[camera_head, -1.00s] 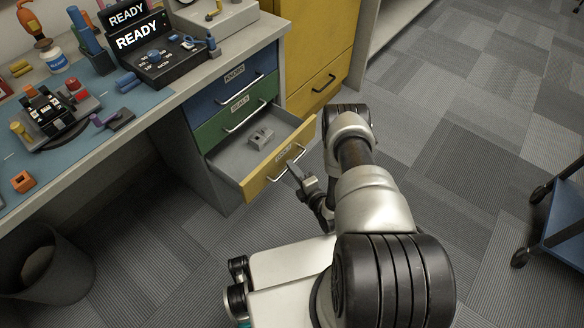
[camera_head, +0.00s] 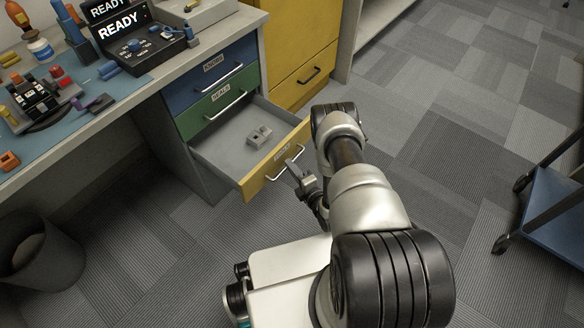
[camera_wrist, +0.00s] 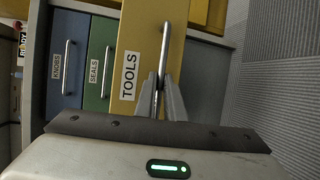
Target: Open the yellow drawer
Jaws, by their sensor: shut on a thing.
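The yellow drawer (camera_head: 262,166) is the lowest of three in the desk's drawer stack and is pulled well out. Its grey inside shows, with a small grey part (camera_head: 259,136) lying in it. In the wrist view its yellow front (camera_wrist: 150,40) carries a TOOLS label and a metal bar handle (camera_wrist: 165,45). The handle also shows in the head view (camera_head: 285,167). My gripper (camera_wrist: 160,85) is shut on this handle, one finger on each side of it. In the head view my gripper (camera_head: 294,170) is at the drawer's front, partly hidden by my arm.
The blue drawer (camera_head: 200,90) and green drawer (camera_head: 205,114) above are closed. A yellow cabinet (camera_head: 300,50) stands behind. A waste bin (camera_head: 50,265) is at lower left and a blue cart (camera_head: 555,205) at right. Carpet (camera_head: 450,110) between is clear.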

